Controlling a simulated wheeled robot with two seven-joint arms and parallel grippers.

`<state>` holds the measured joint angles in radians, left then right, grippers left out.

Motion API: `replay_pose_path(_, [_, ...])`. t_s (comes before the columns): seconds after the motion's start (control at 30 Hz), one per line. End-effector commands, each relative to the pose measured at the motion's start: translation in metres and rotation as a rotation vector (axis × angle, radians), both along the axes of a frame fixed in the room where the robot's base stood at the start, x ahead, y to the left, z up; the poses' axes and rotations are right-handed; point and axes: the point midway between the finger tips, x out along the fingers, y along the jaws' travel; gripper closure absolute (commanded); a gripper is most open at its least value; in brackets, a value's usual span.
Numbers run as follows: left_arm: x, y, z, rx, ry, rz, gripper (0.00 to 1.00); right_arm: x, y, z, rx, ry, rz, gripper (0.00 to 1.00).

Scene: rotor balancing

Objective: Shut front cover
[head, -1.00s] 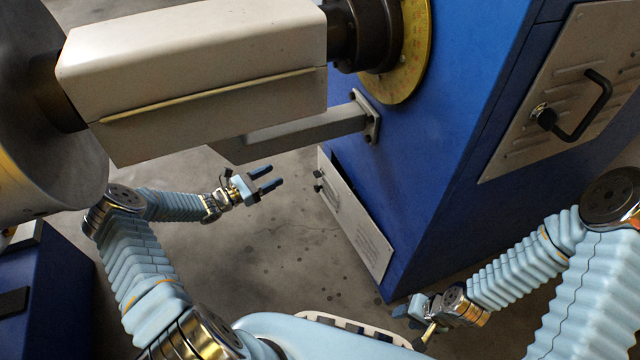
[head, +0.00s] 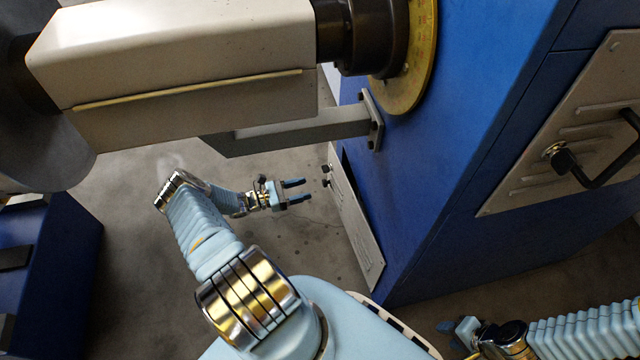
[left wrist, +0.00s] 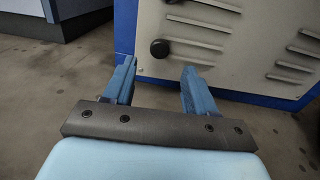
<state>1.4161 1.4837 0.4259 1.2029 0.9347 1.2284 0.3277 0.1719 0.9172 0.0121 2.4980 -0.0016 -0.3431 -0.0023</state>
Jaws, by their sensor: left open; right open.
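The front cover (head: 355,225) is a pale panel low on the blue cabinet (head: 440,160). It stands out at an angle, with a dark gap behind its upper edge. Small dark knobs show at its left end. My left gripper (head: 304,190) is open and empty, its fingers pointing at the knobs and apart from them. In the left wrist view, the two blue fingers (left wrist: 157,75) are spread before a louvred pale panel (left wrist: 225,45) with a black knob (left wrist: 160,48). My right gripper (head: 456,330) is open at the bottom edge, partly cut off.
A large cream beam (head: 190,60) and a grey bracket (head: 300,130) hang above my left arm. A louvred side panel (head: 570,140) with a black handle (head: 595,165) is at the right. Another blue base (head: 50,265) stands at the left. The floor between is clear.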

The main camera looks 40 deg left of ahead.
Motion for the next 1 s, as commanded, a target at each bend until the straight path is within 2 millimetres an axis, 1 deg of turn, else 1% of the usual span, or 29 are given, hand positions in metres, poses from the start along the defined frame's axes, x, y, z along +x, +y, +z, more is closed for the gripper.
replay_pose_path(0.03, [0.010, -0.008, 0.001, -0.001, -0.002, -0.003, 0.44, 0.000, 0.000, 0.001, 0.000, 0.000, 0.000, 0.57])
replay_pose_path(0.1, [0.022, -0.015, 0.000, -0.001, -0.001, -0.002, 0.44, 0.000, 0.000, 0.000, 0.000, 0.000, 0.000, 0.57])
replay_pose_path(0.2, [0.036, -0.024, 0.000, -0.001, -0.001, -0.001, 0.44, 0.000, 0.000, 0.000, 0.000, 0.000, 0.000, 0.57])
replay_pose_path(0.3, [0.045, -0.030, 0.000, 0.000, -0.001, -0.001, 0.44, 0.000, 0.000, 0.000, 0.000, 0.000, 0.000, 0.57])
replay_pose_path(0.43, [0.051, -0.034, 0.000, 0.001, 0.000, -0.001, 0.44, 0.000, 0.000, 0.000, 0.000, 0.000, 0.000, 0.57])
replay_pose_path(0.67, [0.051, -0.034, 0.000, 0.001, 0.000, 0.000, 0.44, 0.000, 0.000, 0.000, 0.000, 0.000, 0.000, 0.57])
replay_pose_path(0.7, [0.051, -0.034, 0.000, 0.001, 0.000, 0.000, 0.45, 0.000, 0.000, 0.000, 0.000, 0.000, 0.000, 0.57])
replay_pose_path(0.97, [0.051, -0.034, 0.000, 0.001, 0.000, 0.000, 0.85, 0.000, 0.000, 0.000, 0.000, 0.000, 0.000, 0.57])
replay_pose_path(1.0, [0.051, -0.034, 0.000, 0.001, 0.000, -0.001, 0.91, 0.000, 0.000, 0.000, 0.000, 0.000, 0.000, 0.57])
